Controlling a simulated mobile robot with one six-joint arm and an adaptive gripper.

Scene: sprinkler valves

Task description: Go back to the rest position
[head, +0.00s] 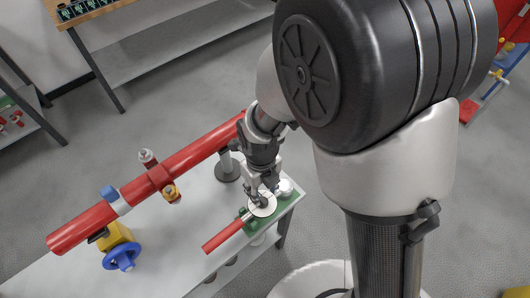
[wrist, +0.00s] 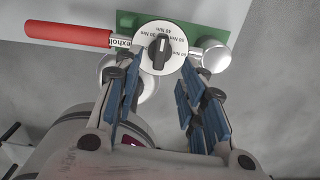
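My gripper (head: 262,190) is above the right end of the white table, close to a tool with a red handle (head: 223,235) and a round white dial (head: 263,204). In the wrist view my gripper (wrist: 158,80) is open, with blue-padded fingers apart and nothing between them. The dial (wrist: 160,62), with a black knob and Nm markings, sits just beyond the fingertips. The red handle (wrist: 68,34) extends left, and a silver round head (wrist: 215,56) is on the right. The tool lies on a green holder (wrist: 200,30). Whether a finger touches it, I cannot tell.
A thick red pipe (head: 200,150) with small valves runs over the white table (head: 175,245), beside my gripper. A yellow valve body (head: 116,236) with a blue wheel (head: 121,257) is at its left end. Another table (head: 160,45) stands behind; grey floor lies between.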

